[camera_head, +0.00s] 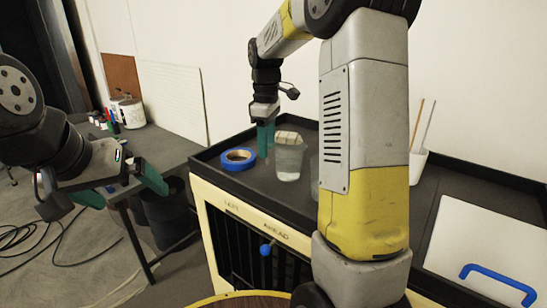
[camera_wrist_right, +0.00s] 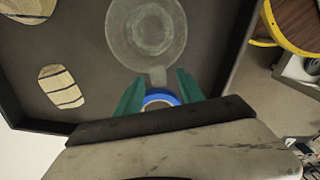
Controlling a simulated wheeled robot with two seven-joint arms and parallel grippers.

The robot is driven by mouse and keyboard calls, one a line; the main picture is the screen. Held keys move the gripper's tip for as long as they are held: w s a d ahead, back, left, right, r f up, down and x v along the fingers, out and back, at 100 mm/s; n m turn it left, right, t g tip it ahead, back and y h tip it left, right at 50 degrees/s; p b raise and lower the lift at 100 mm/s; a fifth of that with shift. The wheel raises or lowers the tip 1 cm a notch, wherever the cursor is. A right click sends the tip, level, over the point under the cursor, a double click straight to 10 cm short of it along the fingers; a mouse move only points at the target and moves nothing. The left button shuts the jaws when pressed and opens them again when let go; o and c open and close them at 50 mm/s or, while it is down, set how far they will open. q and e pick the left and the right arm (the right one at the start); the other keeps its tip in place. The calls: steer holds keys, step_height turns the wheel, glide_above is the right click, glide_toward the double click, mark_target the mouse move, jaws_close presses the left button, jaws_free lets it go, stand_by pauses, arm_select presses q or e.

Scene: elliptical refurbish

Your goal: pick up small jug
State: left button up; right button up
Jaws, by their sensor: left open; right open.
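The small jug (camera_head: 289,160) is a translucent cup-like vessel standing upright on the dark cart top. In the right wrist view the jug (camera_wrist_right: 146,35) shows from above, its handle pointing toward my gripper. My right gripper (camera_head: 267,148) is open and points down just left of the jug. In the right wrist view its green fingers (camera_wrist_right: 159,88) stand either side of the handle's end. I cannot tell whether they touch it. My left gripper (camera_head: 134,196) is open and empty, out to the left, away from the cart.
A blue tape roll (camera_head: 238,158) lies left of the jug, near the cart's raised rim. Striped tan pieces (camera_wrist_right: 60,88) lie close by. A white container (camera_head: 418,162) with sticks stands to the right. My right arm hides part of the cart top. A side table (camera_head: 165,145) stands at left.

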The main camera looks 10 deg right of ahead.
mark_target(267, 163)
steer(key=shift+f, duration=1.95)
jaws_close()
